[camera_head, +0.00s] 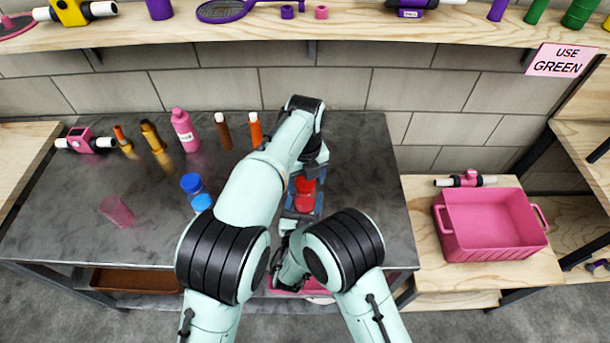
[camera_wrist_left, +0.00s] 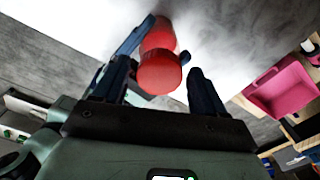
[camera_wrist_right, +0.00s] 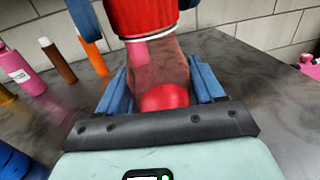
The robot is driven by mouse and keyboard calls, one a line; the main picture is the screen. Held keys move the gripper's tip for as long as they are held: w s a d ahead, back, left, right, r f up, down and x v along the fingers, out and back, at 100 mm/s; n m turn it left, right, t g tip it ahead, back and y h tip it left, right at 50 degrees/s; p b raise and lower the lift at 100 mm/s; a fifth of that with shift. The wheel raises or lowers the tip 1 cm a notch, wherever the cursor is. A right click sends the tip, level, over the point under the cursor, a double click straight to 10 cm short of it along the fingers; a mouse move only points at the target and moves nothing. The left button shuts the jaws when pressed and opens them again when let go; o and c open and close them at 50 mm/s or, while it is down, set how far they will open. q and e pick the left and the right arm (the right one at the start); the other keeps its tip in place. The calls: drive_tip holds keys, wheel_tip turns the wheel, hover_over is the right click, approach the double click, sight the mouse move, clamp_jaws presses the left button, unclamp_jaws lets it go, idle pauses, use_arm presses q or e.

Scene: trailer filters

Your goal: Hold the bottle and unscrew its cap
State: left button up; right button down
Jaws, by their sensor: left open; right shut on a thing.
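A red bottle (camera_head: 305,203) stands upright near the right side of the dark table, partly hidden by my arms. My right gripper (camera_head: 303,213) is shut on its body from the near side; the right wrist view shows the see-through body (camera_wrist_right: 160,68) between the blue fingers. A red cap (camera_head: 305,184) tops the bottle and shows in the left wrist view (camera_wrist_left: 160,75). My left gripper (camera_head: 306,176) is above it, open, pointing down, its fingers (camera_wrist_left: 168,78) on either side of the cap. I cannot tell whether they touch it.
A blue-capped bottle (camera_head: 191,183) and a clear pink container (camera_head: 117,211) stand to the left. A pink bottle (camera_head: 184,130), brown bottle (camera_head: 223,131) and orange bottle (camera_head: 255,130) stand behind. A pink crate (camera_head: 490,240) sits on the right-hand wooden table.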

use_arm(q)
drive_tip(key=c, duration=1.1)
drive_tip(key=n, duration=0.6)
drive_tip(key=shift+r, duration=0.1)
drive_tip(key=n, duration=0.6)
drive_tip(key=shift+n, duration=0.3)
drive_tip(key=n, duration=1.2)
drive_tip(key=shift+n, duration=0.4)
drive_tip(key=n, duration=1)
drive_tip(key=shift+n, duration=0.4)
drive_tip(key=n, duration=0.4)
drive_tip(key=shift+r+n, duration=0.1)
drive_tip(key=shift+n, duration=0.2)
drive_tip(key=n, duration=0.6)
drive_tip(key=shift+n, duration=0.4)
drive_tip(key=n, duration=0.6)
